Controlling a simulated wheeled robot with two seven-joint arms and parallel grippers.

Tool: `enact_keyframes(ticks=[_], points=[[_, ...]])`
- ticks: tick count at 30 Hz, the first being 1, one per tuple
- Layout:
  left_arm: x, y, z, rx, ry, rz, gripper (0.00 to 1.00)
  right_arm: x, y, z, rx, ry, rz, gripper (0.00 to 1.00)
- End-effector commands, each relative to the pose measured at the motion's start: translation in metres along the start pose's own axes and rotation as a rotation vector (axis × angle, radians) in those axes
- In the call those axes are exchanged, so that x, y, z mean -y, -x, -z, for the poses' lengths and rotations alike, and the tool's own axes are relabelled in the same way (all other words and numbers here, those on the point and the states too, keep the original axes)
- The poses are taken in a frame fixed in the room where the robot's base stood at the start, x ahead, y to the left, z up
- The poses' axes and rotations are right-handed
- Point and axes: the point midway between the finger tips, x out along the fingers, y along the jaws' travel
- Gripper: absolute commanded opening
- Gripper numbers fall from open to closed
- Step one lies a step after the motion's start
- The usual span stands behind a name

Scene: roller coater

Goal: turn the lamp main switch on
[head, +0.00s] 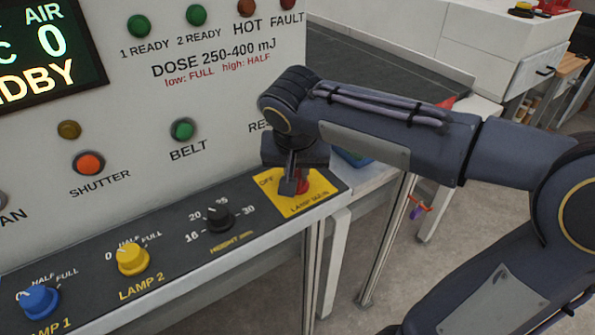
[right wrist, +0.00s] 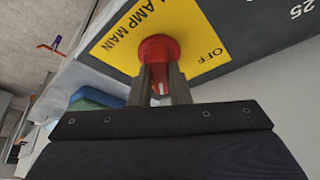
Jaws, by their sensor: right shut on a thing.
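The lamp main switch is a red rotary knob (right wrist: 158,50) on a yellow plate (head: 318,188) lettered "LAMP MAIN" and "OFF", at the right end of the sloping control panel. In the head view most of the knob (head: 302,181) is hidden by my gripper. My right gripper (head: 290,187) reaches down to it from above. In the right wrist view its two fingers (right wrist: 159,78) are closed on the red knob, one on each side. A pale mark shows on the red part between the fingers. My left gripper is not in view.
Left along the panel are a black height knob (head: 219,217), a yellow lamp 2 knob (head: 132,259) and a blue lamp 1 knob (head: 39,302). The display (head: 45,50) reads "STANDBY" in part. Green ready lamps (head: 138,26) are above. Open floor lies right of the panel.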

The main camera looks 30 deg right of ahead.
Motion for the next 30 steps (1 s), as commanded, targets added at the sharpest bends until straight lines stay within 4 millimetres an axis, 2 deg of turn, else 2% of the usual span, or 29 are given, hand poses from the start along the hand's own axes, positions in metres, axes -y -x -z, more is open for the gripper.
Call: enact_keyframes(ticks=[10, 27, 28, 30], points=[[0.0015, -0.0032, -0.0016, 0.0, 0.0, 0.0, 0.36, 0.0013, 0.0001, 0.0001, 0.0, -0.134, -0.055, 0.0], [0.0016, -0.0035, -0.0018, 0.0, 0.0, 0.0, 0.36, 0.0011, 0.0002, 0.0001, 0.001, -0.161, -0.065, 0.0], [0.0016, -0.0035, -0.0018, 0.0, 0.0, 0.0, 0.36, 0.0011, 0.0002, 0.0001, 0.001, -0.161, -0.065, 0.2], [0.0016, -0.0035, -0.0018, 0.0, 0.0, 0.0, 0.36, 0.0011, 0.0002, 0.0001, 0.001, -0.161, -0.065, 0.29]])
